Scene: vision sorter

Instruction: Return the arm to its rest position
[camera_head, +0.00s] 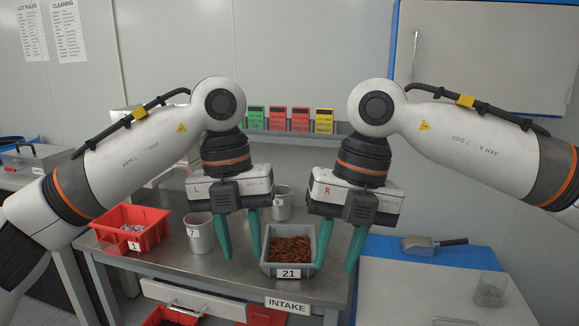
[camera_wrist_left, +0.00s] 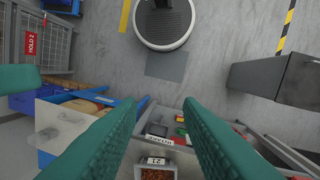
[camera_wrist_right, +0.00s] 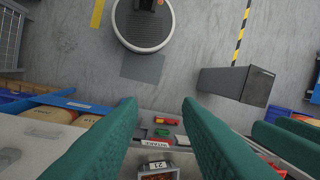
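My left gripper (camera_head: 238,236) hangs at the left of centre in the head view, with its green fingers apart and nothing between them. My right gripper (camera_head: 341,247) hangs to the right of it, also with fingers apart and empty. In both wrist views the green fingers are spread, with floor and bench edge seen between them. A grey bin labelled 21 (camera_head: 266,256) stands on the intake table between the two grippers, filled with rusty brown pieces (camera_head: 291,248). It also shows low in the left wrist view (camera_wrist_left: 140,172) and the right wrist view (camera_wrist_right: 140,171).
A red bin labelled 1 (camera_head: 128,243) and a metal cup labelled 7 (camera_head: 199,236) stand left on the metal table (camera_head: 180,262). Another cup (camera_head: 283,205) is behind the grippers. Coloured cards (camera_head: 278,119) line the back shelf. A scoop (camera_head: 432,244) lies on the right-hand counter.

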